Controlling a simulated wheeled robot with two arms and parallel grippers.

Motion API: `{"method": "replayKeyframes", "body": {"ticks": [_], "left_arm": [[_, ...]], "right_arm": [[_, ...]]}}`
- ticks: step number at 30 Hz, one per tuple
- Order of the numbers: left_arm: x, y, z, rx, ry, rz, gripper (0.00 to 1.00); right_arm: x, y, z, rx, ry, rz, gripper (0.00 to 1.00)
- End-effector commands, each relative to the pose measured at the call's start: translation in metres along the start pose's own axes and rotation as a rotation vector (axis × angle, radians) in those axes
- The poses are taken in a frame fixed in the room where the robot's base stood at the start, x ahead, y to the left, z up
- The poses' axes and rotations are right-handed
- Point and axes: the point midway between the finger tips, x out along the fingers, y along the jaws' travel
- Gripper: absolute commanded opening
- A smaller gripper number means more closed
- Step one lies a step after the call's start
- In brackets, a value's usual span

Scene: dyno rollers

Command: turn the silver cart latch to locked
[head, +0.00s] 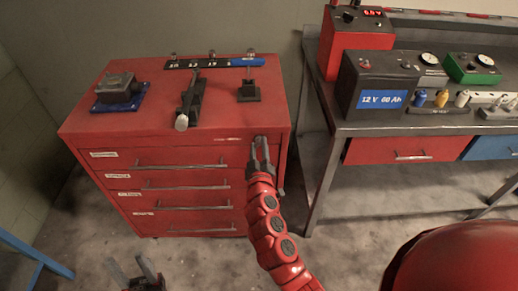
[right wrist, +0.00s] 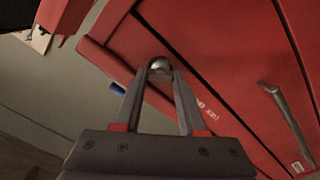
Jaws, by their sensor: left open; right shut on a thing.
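The red cart (head: 115,135) stands against the wall, with several drawers in its front. The silver latch (head: 259,137) is at the upper right corner of the cart's front, mostly hidden by my fingers. My right gripper (head: 261,146) reaches up to it and is shut on it. In the right wrist view the round silver end of the latch (right wrist: 160,66) shows between the fingertips of my right gripper (right wrist: 160,74). Its turned position cannot be told. My left gripper (head: 131,266) is low at the bottom left, open and empty, apart from the cart.
On the cart top are a blue-based block (head: 119,105), a dark tool with a silver end (head: 182,122), a small black stand (head: 249,92) and a blue-and-black rail (head: 232,62). A workbench (head: 400,127) with instruments stands right. The floor before the cart is clear.

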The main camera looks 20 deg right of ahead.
Motion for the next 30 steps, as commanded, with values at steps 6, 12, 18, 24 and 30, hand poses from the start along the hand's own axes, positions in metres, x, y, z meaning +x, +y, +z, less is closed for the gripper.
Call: {"method": "replayKeyframes", "body": {"ticks": [6, 12, 18, 24, 30], "left_arm": [[-0.0040, 0.0002, 0.0007, 0.000, 0.000, 0.000, 0.50], [-0.0045, 0.0002, 0.0008, 0.000, 0.000, 0.000, 0.50], [-0.0034, 0.0002, 0.0006, 0.000, 0.000, 0.000, 0.50], [-0.0018, 0.0001, 0.0003, 0.000, 0.000, 0.000, 0.50], [-0.0005, 0.0000, 0.0000, 0.000, 0.000, 0.000, 0.50]], "right_arm": [[-0.0004, -0.0019, -0.0010, -0.206, 0.004, -0.001, 0.00], [-0.0003, -0.0023, -0.0013, -0.396, 0.004, -0.001, 0.00], [-0.0002, -0.0028, -0.0017, -0.579, 0.006, -0.001, 0.00], [-0.0002, -0.0028, 0.0000, -0.730, 0.002, -0.001, 0.00], [-0.0004, -0.0034, 0.0007, -0.839, 0.002, -0.002, 0.00]]}}
